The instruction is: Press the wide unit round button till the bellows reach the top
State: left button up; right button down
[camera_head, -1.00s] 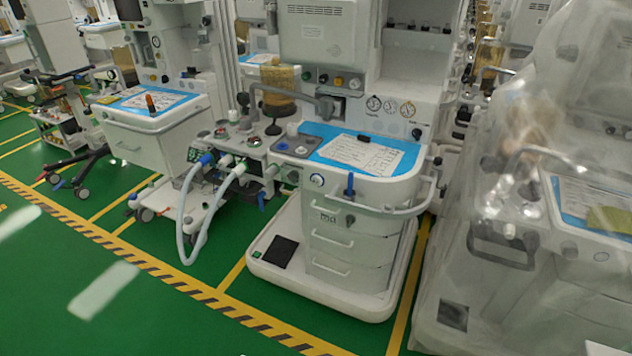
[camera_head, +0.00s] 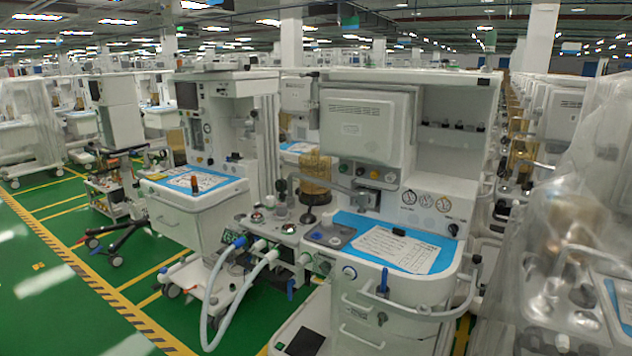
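The wide unit (camera_head: 410,283) is the large white anaesthesia cart right of centre, with a blue work surface and a paper sheet. An amber ribbed cylinder that looks like the bellows (camera_head: 316,172) stands at the unit's left side, above a dark base. How high the bellows stand inside it is too small to tell. Neither of my grippers is in view, and nothing touches the button.
A narrower cart (camera_head: 190,205) stands to the left. Pale hoses (camera_head: 232,292) loop down between the two carts. A front rail (camera_head: 415,311) curves round the wide unit. A plastic-covered machine (camera_head: 570,260) stands close on the right. Green floor (camera_head: 70,290) is clear at front left.

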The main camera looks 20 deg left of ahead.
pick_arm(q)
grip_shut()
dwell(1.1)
